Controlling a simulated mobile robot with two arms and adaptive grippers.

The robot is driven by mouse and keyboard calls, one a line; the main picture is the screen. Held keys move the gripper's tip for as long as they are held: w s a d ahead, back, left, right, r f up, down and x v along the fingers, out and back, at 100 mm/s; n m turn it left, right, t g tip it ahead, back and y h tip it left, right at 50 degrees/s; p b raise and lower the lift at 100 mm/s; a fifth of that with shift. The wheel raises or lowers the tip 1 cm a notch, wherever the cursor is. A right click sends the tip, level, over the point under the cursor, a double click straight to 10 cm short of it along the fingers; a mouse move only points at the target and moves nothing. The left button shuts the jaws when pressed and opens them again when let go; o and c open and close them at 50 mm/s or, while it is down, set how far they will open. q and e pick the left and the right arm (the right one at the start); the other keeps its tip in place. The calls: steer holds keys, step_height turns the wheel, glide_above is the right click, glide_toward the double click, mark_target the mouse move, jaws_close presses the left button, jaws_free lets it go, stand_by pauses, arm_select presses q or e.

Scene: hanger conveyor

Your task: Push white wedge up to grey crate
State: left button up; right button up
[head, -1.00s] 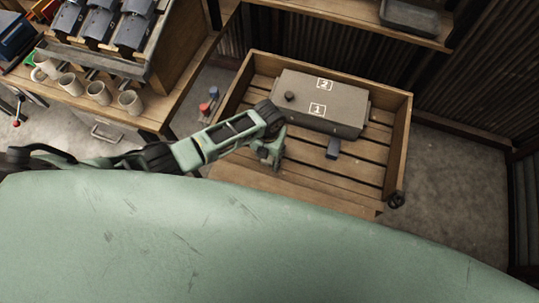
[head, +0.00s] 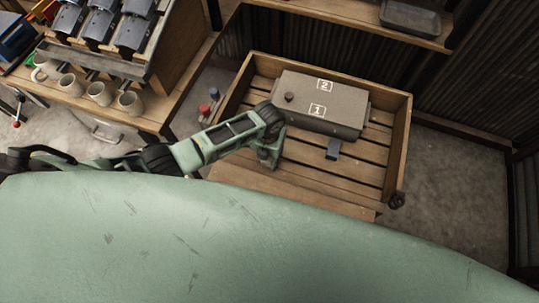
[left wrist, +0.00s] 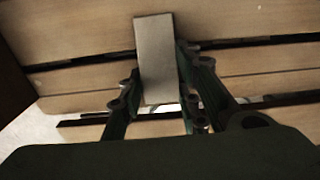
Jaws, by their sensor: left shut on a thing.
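The grey crate (head: 345,112), marked 1 and 2, lies on a wooden slatted tray with raised sides. My left gripper (head: 268,157) is low over the slats, left of and nearer than the crate's near corner. In the left wrist view its fingers (left wrist: 158,100) are shut on a pale grey-white wedge (left wrist: 157,60), which sticks out over the slats beyond the fingertips. The gripper mostly hides this wedge in the head view. My right gripper is not in view.
The wooden tray (head: 400,150) has raised walls at its back and sides. The slats right of the blue-grey wedge are clear. A workbench with several mugs (head: 98,93) stands at the left. A shelf (head: 350,20) runs above the back.

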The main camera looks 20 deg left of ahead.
arm_select(q)
steer(key=shift+w, duration=0.1)
steer(key=shift+w+f+b, duration=0.1)
steer(key=shift+w+b, duration=1.45)
steer(key=shift+w, duration=0.35)
steer(key=shift+w+d, duration=0.1)
steer(key=shift+w, duration=0.15)
steer(key=shift+w+b, duration=0.25)
steer(key=shift+b, duration=0.15)
steer(key=shift+w+d+b, duration=0.1)
steer(key=shift+w+b, duration=2.2)
steer(key=shift+w, duration=0.05)
steer(key=o, duration=1.1)
steer(key=shift+c, duration=0.2)
